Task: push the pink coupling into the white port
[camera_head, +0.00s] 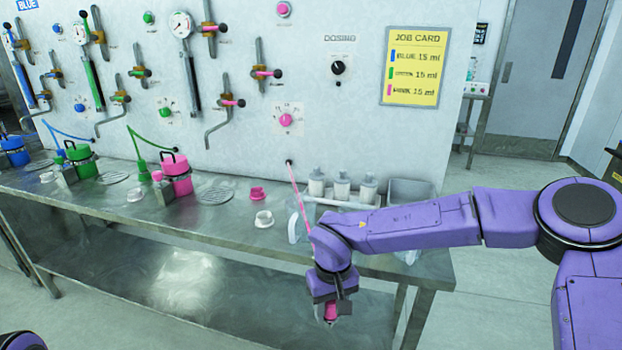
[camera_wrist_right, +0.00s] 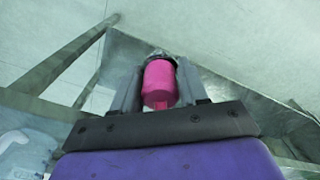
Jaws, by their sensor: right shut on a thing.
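The pink coupling (camera_head: 331,309) is in my right gripper (camera_head: 330,318), in front of the bench's front edge and below its top. In the right wrist view the pink coupling (camera_wrist_right: 160,84) sits between the two grey fingers, which are shut on it. A pink hose (camera_head: 299,198) runs from the panel down behind my right arm. A white round fitting (camera_head: 264,219), perhaps the white port, stands on the bench to the upper left of the gripper, apart from the coupling. My left gripper is not in view.
A pink cap-like part (camera_head: 257,193) lies behind the white fitting. Several white bottles (camera_head: 341,187) and a clear bin (camera_head: 411,190) stand at the bench's right. Pink (camera_head: 177,180) and green canisters stand to the left. The metal bench (camera_head: 225,228) has bare room along its front.

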